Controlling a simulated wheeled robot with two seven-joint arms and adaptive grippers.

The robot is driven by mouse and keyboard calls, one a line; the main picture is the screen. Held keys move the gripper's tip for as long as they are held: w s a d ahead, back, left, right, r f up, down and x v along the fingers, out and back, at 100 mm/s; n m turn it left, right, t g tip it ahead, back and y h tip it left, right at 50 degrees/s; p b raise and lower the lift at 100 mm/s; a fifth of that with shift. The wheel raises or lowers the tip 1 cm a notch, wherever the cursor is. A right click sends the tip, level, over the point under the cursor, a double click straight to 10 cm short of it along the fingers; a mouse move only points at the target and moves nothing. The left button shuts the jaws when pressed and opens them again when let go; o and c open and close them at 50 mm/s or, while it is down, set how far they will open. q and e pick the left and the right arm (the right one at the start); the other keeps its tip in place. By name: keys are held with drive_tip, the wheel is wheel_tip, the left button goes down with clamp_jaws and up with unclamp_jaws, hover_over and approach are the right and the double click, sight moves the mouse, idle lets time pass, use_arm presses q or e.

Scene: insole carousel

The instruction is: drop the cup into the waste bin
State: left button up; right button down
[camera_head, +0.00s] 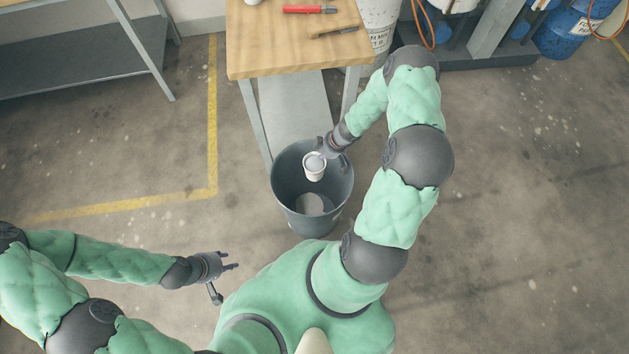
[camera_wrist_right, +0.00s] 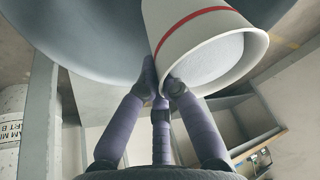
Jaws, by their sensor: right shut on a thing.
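A white cup (camera_head: 314,167) with a red band is held over the open mouth of the grey waste bin (camera_head: 285,205). My right gripper (camera_head: 330,150) is shut on the cup's side. In the right wrist view the cup (camera_wrist_right: 195,30) sits at the fingertips of my right gripper (camera_wrist_right: 160,85), with the bin's wall (camera_wrist_right: 90,35) behind it. The cup's inside shows as pale and grainy. My left gripper (camera_head: 225,268) is empty, its fingers apart, over the floor to the left of the bin.
A wooden-topped table (camera_head: 275,40) stands just behind the bin, with a red tool (camera_head: 309,10) and a wood-handled tool (camera_head: 332,32) on it. A metal shelf (camera_head: 95,65) stands at the left. The floor left of the bin is clear, with a yellow line (camera_head: 212,120).

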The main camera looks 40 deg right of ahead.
drive_tip(key=shift+f+b, duration=0.6)
drive_tip(key=shift+f, duration=0.1)
drive_tip(key=c, duration=1.3)
unclamp_jaws()
drive_tip(key=shift+c, duration=0.2)
drive_tip(key=v, duration=1.2)
